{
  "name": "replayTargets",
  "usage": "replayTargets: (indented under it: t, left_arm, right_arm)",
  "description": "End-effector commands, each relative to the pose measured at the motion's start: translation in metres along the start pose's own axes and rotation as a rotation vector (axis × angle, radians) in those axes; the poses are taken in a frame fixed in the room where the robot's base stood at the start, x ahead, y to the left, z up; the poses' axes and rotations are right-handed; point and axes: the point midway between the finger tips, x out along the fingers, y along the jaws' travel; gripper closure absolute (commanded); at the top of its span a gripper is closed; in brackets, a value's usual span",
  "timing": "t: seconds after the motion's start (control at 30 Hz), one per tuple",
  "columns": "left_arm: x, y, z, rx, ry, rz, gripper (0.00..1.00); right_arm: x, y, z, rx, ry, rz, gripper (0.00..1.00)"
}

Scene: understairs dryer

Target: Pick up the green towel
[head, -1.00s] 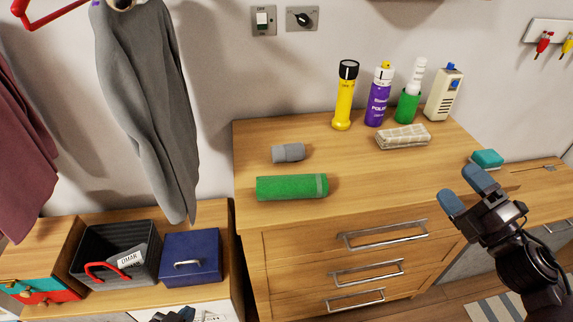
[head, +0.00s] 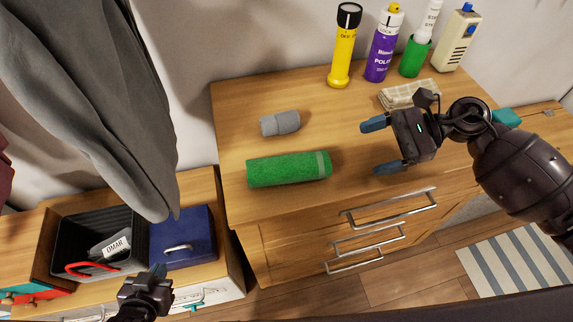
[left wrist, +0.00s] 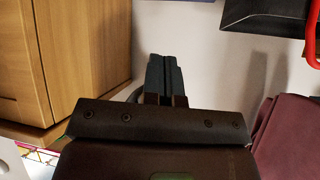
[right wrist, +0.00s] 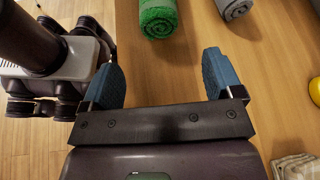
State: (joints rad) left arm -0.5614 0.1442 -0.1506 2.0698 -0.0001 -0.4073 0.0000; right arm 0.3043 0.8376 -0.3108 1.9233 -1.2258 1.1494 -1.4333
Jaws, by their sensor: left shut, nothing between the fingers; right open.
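The green towel (head: 285,169) is rolled up and lies on the wooden dresser top near its front edge. Its end also shows at the top of the right wrist view (right wrist: 157,18). My right gripper (head: 376,146) is open and empty above the dresser, to the right of the towel and apart from it, with its fingers pointing toward it. In the right wrist view the towel lies beyond the two blue fingertips (right wrist: 160,72). My left gripper (head: 157,272) is shut and empty, low at the left in front of the blue box. Its closed fingers show in the left wrist view (left wrist: 165,75).
A grey rolled cloth (head: 280,123) lies just behind the towel. A yellow torch (head: 343,50), a purple polish can (head: 383,48) and a green cup (head: 415,55) stand at the back. A folded beige cloth (head: 405,95) lies near my right gripper. A grey garment (head: 90,90) hangs at left.

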Motion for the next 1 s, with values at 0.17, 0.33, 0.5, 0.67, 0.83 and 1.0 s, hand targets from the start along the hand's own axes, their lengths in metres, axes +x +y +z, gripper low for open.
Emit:
replayTargets:
  t: [0.17, 0.33, 0.5, 0.67, 0.83, 1.0]
  left_arm:
    - [-0.001, 0.000, -0.001, 0.000, 0.001, -0.001, 1.00]
    - [-0.003, -0.001, 0.001, 0.001, -0.003, -0.002, 1.00]
    - [-0.004, -0.002, 0.003, 0.003, -0.007, -0.002, 1.00]
    - [-0.005, -0.003, 0.000, 0.004, -0.002, -0.003, 1.00]
    - [-0.005, -0.003, 0.000, 0.004, -0.002, -0.004, 1.00]
    - [-0.005, -0.003, 0.001, 0.004, -0.004, -0.004, 1.00]
  right_arm:
    - [0.026, -0.001, 0.002, -0.001, -0.006, -0.001, 0.14]
    - [0.045, 0.000, 0.002, 0.001, -0.004, -0.002, 0.14]
    - [0.054, 0.000, 0.002, 0.002, -0.004, -0.002, 0.14]
    - [0.073, 0.002, 0.005, 0.002, -0.006, -0.001, 0.14]
    - [0.094, 0.002, 0.005, 0.003, -0.005, -0.002, 0.14]
    - [0.102, 0.002, 0.004, 0.002, -0.003, -0.002, 0.14]
